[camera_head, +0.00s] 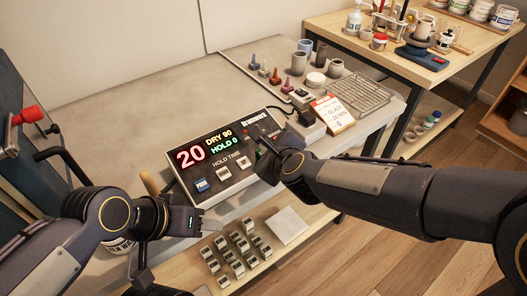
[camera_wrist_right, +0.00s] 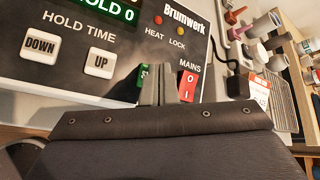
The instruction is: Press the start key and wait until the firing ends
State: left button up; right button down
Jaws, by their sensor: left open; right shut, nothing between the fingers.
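The kiln controller (camera_head: 222,150) is a sloped box on the grey table. Its display (camera_head: 190,156) reads 20 in red, with DRY 90 and HOLD 0 beside it. The green start key (camera_wrist_right: 143,74) is mostly hidden behind my right gripper (camera_wrist_right: 157,84). That gripper is shut and empty, with its tips over the key; I cannot tell whether they touch it. In the head view my right gripper (camera_head: 266,148) is at the controller's right part. My left gripper (camera_head: 198,222) is open and empty in front of the table edge.
White DOWN (camera_wrist_right: 40,46) and UP (camera_wrist_right: 99,62) keys sit left of the start key, and a red MAINS switch (camera_wrist_right: 187,86) sits right. A card (camera_head: 333,113) marked GLAZE 20 MIN stands behind, near a wire rack (camera_head: 360,95). A lower shelf (camera_head: 205,240) holds small blocks.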

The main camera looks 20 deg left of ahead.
jog(key=shift+w+f+b, duration=0.1)
jog(key=shift+f+b, duration=0.25)
jog(key=shift+f, duration=0.05)
dwell(0.4)
jog(key=shift+r, duration=0.1)
jog(key=shift+d+r+p, duration=0.1)
jog(key=shift+r+p, duration=0.6)
jog(key=shift+r, duration=0.1)
jog(key=r+p, duration=0.3)
jog(key=s+d+r+p, duration=0.1)
jog(key=shift+r, duration=0.3)
dwell(0.6)
